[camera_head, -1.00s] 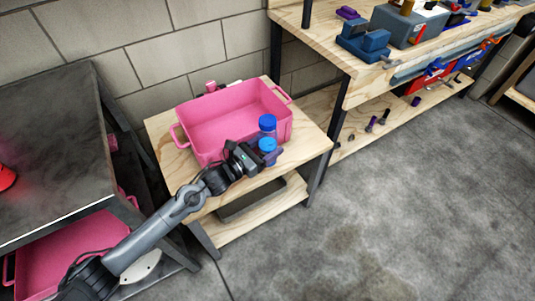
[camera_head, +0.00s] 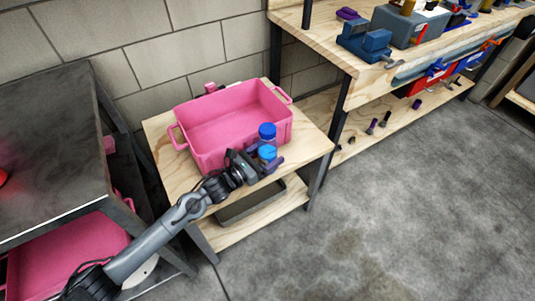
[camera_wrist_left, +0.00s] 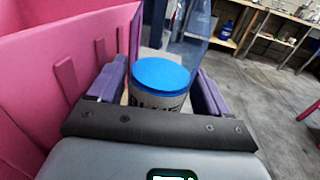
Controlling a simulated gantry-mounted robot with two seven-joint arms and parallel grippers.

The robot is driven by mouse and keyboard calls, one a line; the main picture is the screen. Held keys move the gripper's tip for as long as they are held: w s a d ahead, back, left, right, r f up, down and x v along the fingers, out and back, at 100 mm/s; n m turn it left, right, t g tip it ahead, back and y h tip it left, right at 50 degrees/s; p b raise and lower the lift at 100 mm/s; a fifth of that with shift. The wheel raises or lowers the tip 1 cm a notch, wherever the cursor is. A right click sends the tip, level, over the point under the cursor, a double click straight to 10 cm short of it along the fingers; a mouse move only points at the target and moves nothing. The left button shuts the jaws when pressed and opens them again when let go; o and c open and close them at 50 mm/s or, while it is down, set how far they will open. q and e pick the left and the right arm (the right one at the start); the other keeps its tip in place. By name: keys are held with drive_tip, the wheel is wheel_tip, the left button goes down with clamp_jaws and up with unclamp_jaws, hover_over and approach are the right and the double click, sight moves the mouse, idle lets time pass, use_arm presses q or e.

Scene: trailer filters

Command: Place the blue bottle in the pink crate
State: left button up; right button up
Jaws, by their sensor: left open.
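The pink crate (camera_head: 215,120) stands open and looks empty on the small wooden table. A blue bottle (camera_head: 267,132) stands at its front right corner, outside the wall as far as I can tell. It shows as a translucent blue shape in the left wrist view (camera_wrist_left: 196,32). Nearer my gripper stands a blue-lidded jar (camera_head: 267,153) with a pale printed label, also in the wrist view (camera_wrist_left: 160,82). My left gripper (camera_head: 265,158) is open, its purple fingers on either side of this jar. The jar's lower part is hidden. My right gripper is not in view.
The small wooden table (camera_head: 308,146) has bare room right of the crate. A workbench (camera_head: 330,50) with a blue vise (camera_head: 365,42) stands right. A dark metal table (camera_head: 50,130) stands left, with another pink crate (camera_head: 65,260) below. The crate wall is close beside my left fingers.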

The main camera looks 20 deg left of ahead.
sight(260, 158)
use_arm(q)
drive_tip(key=shift+r, duration=0.1)
drive_tip(key=shift+r+p, duration=0.15)
drive_tip(key=shift+p, duration=0.15)
drive_tip(key=shift+s+a+p, duration=0.25)
drive_tip(key=shift+s+p, duration=0.05)
drive_tip(key=shift+s, duration=0.05)
drive_tip(key=p+v, duration=0.1)
drive_tip(key=v, duration=0.1)
drive_tip(key=shift+s+a, duration=0.2)
drive_tip(key=shift+s, duration=0.1)
drive_tip(key=shift+s+a, duration=0.15)
drive_tip(key=shift+s, duration=0.1)
drive_tip(key=shift+w, duration=0.1)
drive_tip(key=shift+p, duration=0.3)
